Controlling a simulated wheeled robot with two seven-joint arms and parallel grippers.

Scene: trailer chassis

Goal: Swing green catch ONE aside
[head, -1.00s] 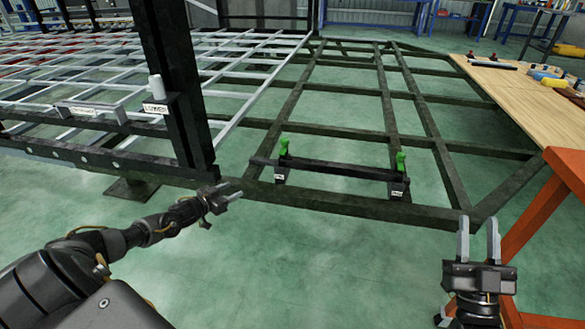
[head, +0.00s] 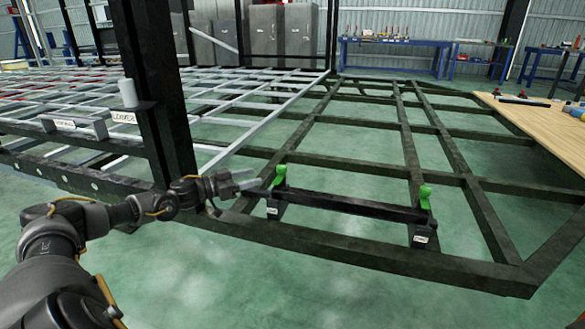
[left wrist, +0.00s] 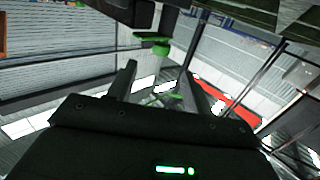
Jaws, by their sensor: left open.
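Two green catches stand on dark brackets at the ends of a black bar on the chassis frame. The left catch (head: 280,176) and the right catch (head: 425,197) both look upright. Small white labels sit below them, too small to read, so I cannot tell which is ONE. My left gripper (head: 254,181) is open, just left of the left catch, its fingers pointing at it. They look close but apart. In the left wrist view, a green catch part (left wrist: 152,40) shows above and beyond the open fingers of my left gripper (left wrist: 160,74). My right gripper is out of view.
The black bar (head: 350,206) runs between the catches. A wooden bench top (head: 545,120) is at right. Green floor shows between the frame rails.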

